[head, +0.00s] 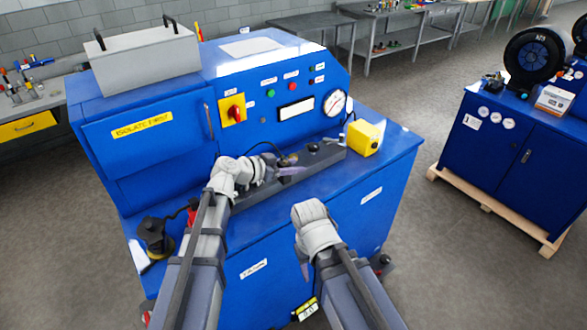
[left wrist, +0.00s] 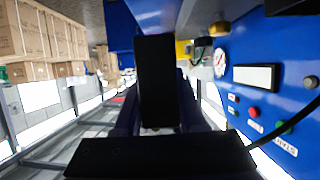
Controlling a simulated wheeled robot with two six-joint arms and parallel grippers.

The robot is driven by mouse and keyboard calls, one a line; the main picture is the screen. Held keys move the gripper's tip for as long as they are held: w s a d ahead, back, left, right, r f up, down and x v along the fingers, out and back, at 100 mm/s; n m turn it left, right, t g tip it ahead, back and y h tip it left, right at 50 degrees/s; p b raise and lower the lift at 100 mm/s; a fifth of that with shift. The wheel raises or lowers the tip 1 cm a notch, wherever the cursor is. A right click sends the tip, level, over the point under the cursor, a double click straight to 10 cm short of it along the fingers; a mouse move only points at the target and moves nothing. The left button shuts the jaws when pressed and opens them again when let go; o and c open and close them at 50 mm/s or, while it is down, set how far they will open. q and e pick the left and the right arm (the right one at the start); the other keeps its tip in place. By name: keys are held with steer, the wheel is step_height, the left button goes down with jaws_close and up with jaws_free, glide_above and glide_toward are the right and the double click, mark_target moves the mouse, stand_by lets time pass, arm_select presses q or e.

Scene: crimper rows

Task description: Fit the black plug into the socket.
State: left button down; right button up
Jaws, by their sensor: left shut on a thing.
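My left gripper (head: 289,172) is shut over the long grey rail on the front ledge of the blue machine. It holds a small dark piece that I take for the black plug (head: 288,160); the fingers hide part of it. In the left wrist view a large black block (left wrist: 158,80) fills the middle and hides what lies straight ahead. A yellow box (head: 365,138) stands at the rail's right end, apart from the gripper. I cannot tell for sure which part is the socket.
The upright panel with the gauge (head: 334,103), display (head: 296,110) and red switch (head: 235,113) rises behind the rail. A black cable (left wrist: 285,122) crosses the left wrist view at the right. A dark round device (head: 155,236) stands on the ledge's left end.

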arm_select(q)
step_height(320, 180, down, 10)
steer(key=b, duration=1)
steer(key=shift+d, duration=0.1)
steer(key=shift+r, duration=0.1)
steer(key=c, duration=0.9)
jaws_free()
steer(key=shift+f+b, duration=0.2)
steer(key=shift+b, duration=0.1)
steer(key=shift+c, duration=0.2)
steer(key=o, duration=0.4)
steer(key=shift+o, duration=0.2)
steer(key=shift+r, duration=0.1)
